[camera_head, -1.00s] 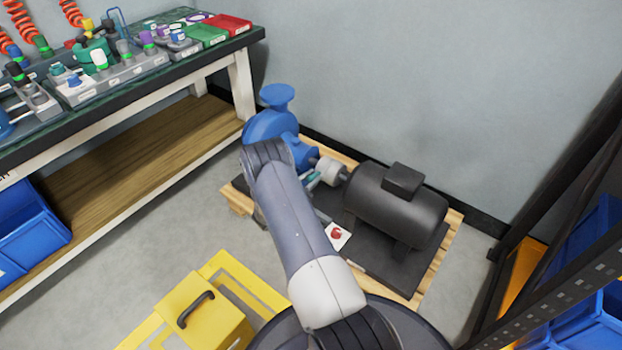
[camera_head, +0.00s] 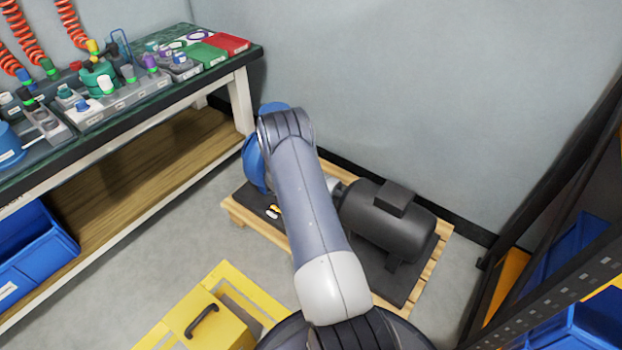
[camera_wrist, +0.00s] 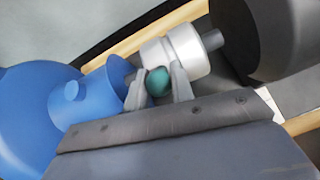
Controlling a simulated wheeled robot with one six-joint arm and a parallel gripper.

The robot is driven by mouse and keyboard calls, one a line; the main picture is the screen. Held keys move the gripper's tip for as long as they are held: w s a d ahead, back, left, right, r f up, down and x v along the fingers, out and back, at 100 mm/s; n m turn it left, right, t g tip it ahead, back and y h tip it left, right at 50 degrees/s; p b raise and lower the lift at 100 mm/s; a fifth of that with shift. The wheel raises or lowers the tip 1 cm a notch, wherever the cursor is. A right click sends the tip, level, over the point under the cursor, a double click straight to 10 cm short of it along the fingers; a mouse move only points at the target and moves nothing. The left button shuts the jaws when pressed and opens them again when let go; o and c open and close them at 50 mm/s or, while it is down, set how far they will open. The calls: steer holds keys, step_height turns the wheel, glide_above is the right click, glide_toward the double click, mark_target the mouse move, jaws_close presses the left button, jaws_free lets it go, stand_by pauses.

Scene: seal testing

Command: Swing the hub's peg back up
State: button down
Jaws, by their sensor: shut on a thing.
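The white hub (camera_wrist: 185,50) sits on the shaft between the blue pump (camera_wrist: 95,90) and the dark motor (camera_wrist: 280,40). In the head view only a sliver of the hub (camera_head: 333,184) shows beside my arm. A teal rounded piece, which looks like the hub's peg (camera_wrist: 158,83), lies at the hub's near side in the wrist view. My gripper (camera_wrist: 158,74) has its two grey fingers on either side of this peg and is shut on it. The peg's far part is hidden, so its tilt is unclear. My arm hides the gripper in the head view.
The pump and motor stand on a wooden pallet (camera_head: 428,272). A yellow case (camera_head: 208,325) is on the floor in front. A workbench (camera_head: 130,130) is at left, a dark rack (camera_head: 560,210) at right, and the wall is close behind.

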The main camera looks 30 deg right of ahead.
steer(key=d+r+y+p, duration=0.1)
steer(key=p, duration=0.1)
steer(key=w+d+r+g+y+p, duration=0.1)
steer(key=y+p, duration=0.1)
steer(key=p, duration=0.1)
steer(key=shift+d, duration=0.25)
steer(key=shift+w+d+g+y+p, duration=0.15)
steer(key=shift+d+y+p, duration=0.2)
steer(key=shift+y, duration=0.2)
steer(key=shift+w+d+g+y+p, duration=0.15)
steer(key=shift+d+y+p, duration=0.2)
steer(key=shift+y, duration=0.2)
steer(key=shift+w+d+y, duration=0.15)
steer(key=shift+d+y, duration=0.4)
steer(key=shift+y, duration=0.05)
steer(key=shift+d, duration=0.1)
steer(key=c, duration=1.4)
jaws_free()
steer(key=shift+g, duration=0.3)
steer(key=p+v, duration=0.2)
steer(key=v, duration=0.8)
steer(key=shift+r, duration=0.4)
